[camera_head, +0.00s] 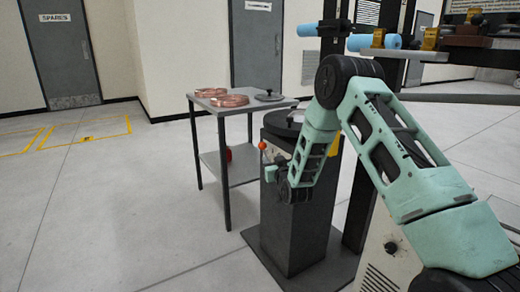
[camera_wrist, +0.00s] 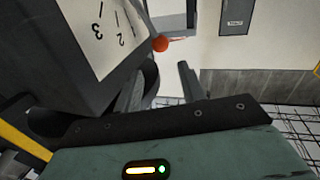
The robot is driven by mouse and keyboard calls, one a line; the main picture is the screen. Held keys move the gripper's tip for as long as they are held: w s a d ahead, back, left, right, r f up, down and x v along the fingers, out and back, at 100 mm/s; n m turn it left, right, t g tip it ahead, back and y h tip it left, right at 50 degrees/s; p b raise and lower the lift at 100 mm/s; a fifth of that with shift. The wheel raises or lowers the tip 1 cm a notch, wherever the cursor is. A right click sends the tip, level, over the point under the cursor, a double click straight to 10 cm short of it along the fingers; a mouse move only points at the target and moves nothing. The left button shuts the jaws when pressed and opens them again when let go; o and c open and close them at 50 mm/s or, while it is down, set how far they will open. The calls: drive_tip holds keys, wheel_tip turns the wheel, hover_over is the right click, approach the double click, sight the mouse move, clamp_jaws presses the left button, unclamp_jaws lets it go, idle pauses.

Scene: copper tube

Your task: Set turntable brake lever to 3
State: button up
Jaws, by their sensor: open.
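The turntable pedestal (camera_head: 290,225) is a dark grey column with a round black top (camera_head: 284,123). The brake lever's orange-red ball knob (camera_head: 262,145) shows at its upper left side. In the wrist view the knob (camera_wrist: 160,44) is ahead of my gripper (camera_wrist: 160,82), beyond the fingertips and seemingly apart from them. The fingers are open with nothing between them. A white scale plate (camera_wrist: 103,35) shows "3", "2" and tick marks, tilted in this view. I cannot tell which mark the lever is at. In the head view my gripper (camera_head: 270,168) is beside the pedestal, partly hidden by my wrist.
A grey side table (camera_head: 240,108) behind the pedestal holds copper coils (camera_head: 228,100) and a dark disc (camera_head: 269,96). A red object (camera_head: 228,154) is on its lower shelf. Blue rolls (camera_head: 374,41) are on the rack at upper right. Floor at left is clear.

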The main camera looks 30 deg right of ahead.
sight(264, 148)
drive_tip(key=b+x, duration=0.2)
drive_tip(key=x, duration=1.1)
drive_tip(key=shift+w+d+f, duration=0.1)
drive_tip(key=shift+w, duration=0.25)
clamp_jaws()
